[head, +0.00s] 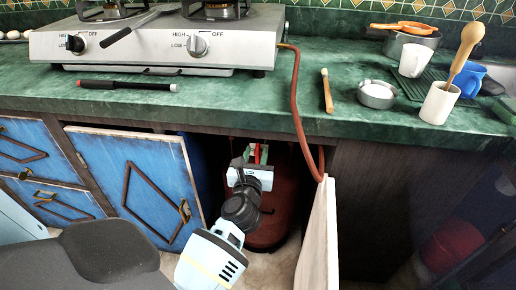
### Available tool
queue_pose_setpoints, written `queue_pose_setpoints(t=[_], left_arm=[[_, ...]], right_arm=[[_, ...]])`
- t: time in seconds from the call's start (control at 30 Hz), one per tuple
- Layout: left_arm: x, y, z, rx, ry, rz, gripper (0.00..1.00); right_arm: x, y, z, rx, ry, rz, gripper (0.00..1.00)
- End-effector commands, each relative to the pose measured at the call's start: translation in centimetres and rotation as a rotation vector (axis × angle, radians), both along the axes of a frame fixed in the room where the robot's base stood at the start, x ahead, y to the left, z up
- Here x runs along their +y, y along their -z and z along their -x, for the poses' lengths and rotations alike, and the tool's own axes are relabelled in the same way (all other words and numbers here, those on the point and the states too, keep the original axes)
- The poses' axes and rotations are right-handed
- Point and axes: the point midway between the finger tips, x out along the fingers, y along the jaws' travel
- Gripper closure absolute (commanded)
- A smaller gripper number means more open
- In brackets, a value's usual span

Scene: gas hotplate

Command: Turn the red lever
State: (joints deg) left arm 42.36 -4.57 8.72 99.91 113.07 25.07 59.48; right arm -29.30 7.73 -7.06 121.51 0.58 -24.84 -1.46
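The red lever (257,153) shows as a small red piece at the top of the dark red gas cylinder (268,232), inside the open cabinet under the counter. My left gripper (252,158) reaches into the cabinet from the lower left. Its fingertips are at the lever, one on the left and one on the right of the red piece. The gripper body and wrist hide the valve and part of the cylinder. I cannot tell whether the fingers press on the lever. My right gripper is not in view.
A blue cabinet door (135,185) stands open at the left, and a pale door (318,240) at the right. A red hose (296,100) runs from the hotplate (160,45) over the counter edge (220,112). A mug (439,103) and utensils stand on the counter.

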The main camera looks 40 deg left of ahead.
Motion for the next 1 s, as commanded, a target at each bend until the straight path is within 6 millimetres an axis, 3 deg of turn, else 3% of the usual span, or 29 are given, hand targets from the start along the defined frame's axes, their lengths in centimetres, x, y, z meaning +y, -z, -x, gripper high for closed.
queue_pose_setpoints(t=[0.27, 0.6, 0.87, 1.0], left_arm=[[1.6, 0.1, -2.6, 0.002, -0.001, -0.002, 0.67], [1.8, 0.0, -2.9, 0.001, 0.000, -0.002, 0.67], [1.8, 0.0, -2.9, 0.002, 0.000, -0.001, 1.00], [1.8, 0.0, -2.9, 0.002, 0.000, -0.001, 1.00]], right_arm=[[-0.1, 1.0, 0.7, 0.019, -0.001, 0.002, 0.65], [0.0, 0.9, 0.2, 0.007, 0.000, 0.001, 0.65], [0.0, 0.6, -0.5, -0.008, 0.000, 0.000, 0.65], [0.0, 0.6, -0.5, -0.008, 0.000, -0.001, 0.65]])
